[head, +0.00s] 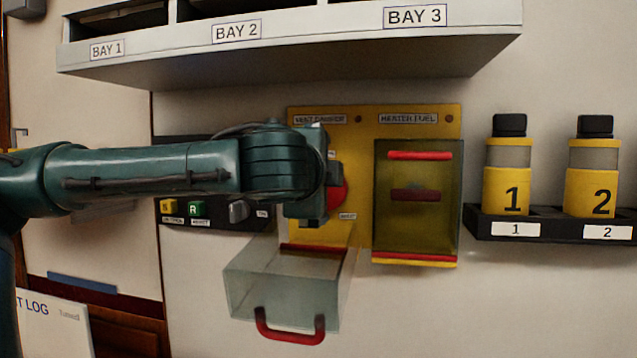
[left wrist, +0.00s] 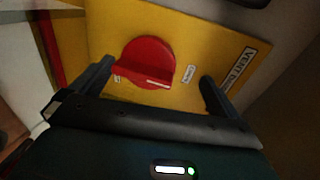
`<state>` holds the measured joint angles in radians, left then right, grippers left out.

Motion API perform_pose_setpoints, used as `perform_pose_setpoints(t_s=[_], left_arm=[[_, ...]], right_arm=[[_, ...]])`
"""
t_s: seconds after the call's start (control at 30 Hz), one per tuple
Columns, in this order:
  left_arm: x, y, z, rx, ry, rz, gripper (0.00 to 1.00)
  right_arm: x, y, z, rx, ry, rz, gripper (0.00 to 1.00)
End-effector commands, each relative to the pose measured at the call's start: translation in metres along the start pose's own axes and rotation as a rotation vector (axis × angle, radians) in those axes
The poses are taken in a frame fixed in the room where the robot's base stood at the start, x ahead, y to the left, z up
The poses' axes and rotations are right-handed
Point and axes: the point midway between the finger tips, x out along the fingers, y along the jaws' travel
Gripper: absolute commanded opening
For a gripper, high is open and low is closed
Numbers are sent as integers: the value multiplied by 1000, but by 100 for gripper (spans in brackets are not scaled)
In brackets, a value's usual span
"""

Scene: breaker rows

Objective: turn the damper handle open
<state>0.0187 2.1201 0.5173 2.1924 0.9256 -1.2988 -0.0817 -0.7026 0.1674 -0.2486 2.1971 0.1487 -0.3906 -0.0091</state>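The damper handle is a round red knob (left wrist: 147,63) with a raised grip bar, on the yellow panel (left wrist: 195,35) labelled for the vent damper. In the head view the red knob (head: 337,188) is mostly hidden behind my left gripper (head: 315,200). In the left wrist view the two dark fingers of my left gripper (left wrist: 155,82) are spread apart, with the knob between and beyond them; I cannot tell whether they touch it. A clear cover (head: 285,285) with a red handle hangs swung down below the damper. My right gripper is not in view.
A closed tinted cover (head: 417,220) sits over the heater fuel side, right of the damper. A shelf with bay labels (head: 290,55) overhangs the panel. Yellow bottles (head: 507,185) stand in a black rack at right. A small switch strip (head: 225,212) lies left.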

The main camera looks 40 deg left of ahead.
Motion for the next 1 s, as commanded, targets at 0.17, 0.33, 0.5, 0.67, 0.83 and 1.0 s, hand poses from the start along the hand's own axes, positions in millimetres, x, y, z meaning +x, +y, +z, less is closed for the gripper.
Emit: perform_pose_setpoints(t_s=[0.17,0.33,0.5,0.67,0.83,1.0], left_arm=[[-18,-78,0,1,3,-179,85],[-19,-84,0,3,4,-178,85],[-19,-85,0,3,4,-177,85],[-6,-13,-3,6,6,72,85],[-17,-9,-3,3,5,73,85],[-28,-4,-2,5,3,79,85]], right_arm=[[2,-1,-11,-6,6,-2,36],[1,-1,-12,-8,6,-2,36],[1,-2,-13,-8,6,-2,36],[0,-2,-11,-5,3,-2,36],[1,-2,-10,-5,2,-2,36],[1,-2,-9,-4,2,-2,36]])
